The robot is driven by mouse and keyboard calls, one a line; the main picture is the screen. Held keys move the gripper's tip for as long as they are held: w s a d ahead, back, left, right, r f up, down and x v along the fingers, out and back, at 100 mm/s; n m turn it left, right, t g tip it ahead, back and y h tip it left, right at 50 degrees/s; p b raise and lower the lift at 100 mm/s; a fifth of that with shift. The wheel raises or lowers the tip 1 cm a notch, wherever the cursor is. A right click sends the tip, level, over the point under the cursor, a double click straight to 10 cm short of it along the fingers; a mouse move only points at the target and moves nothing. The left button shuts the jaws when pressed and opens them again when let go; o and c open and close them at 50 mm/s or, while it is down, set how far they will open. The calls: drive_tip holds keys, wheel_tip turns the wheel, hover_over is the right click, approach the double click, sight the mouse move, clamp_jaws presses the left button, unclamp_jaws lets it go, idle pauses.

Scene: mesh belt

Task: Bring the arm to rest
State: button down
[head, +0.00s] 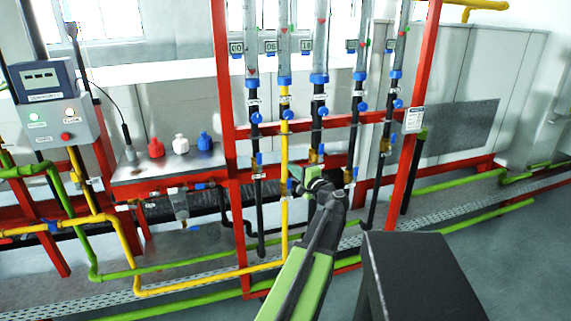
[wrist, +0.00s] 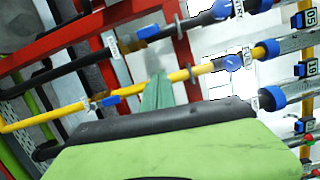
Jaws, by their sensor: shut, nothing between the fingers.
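My arm, green and black, reaches up from the bottom middle of the head view. Its end, my gripper (head: 297,180), is small there and sits in front of the pipe rack, close to the yellow vertical pipe (head: 284,135). In the wrist view the green fingers of my gripper (wrist: 157,92) are together, with nothing seen between them. They overlap the yellow pipe (wrist: 190,73) in that picture. I cannot tell if they touch it.
A red frame (head: 225,120) carries several pipes with blue valves. A shelf (head: 170,172) holds red, white and blue-capped bottles. A control box (head: 55,105) stands at left. Green pipes (head: 190,262) run low along the floor. Open floor (head: 520,255) lies at right.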

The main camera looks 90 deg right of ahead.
drive_tip(key=shift+s+a, duration=0.25)
drive_tip(key=shift+a, duration=0.15)
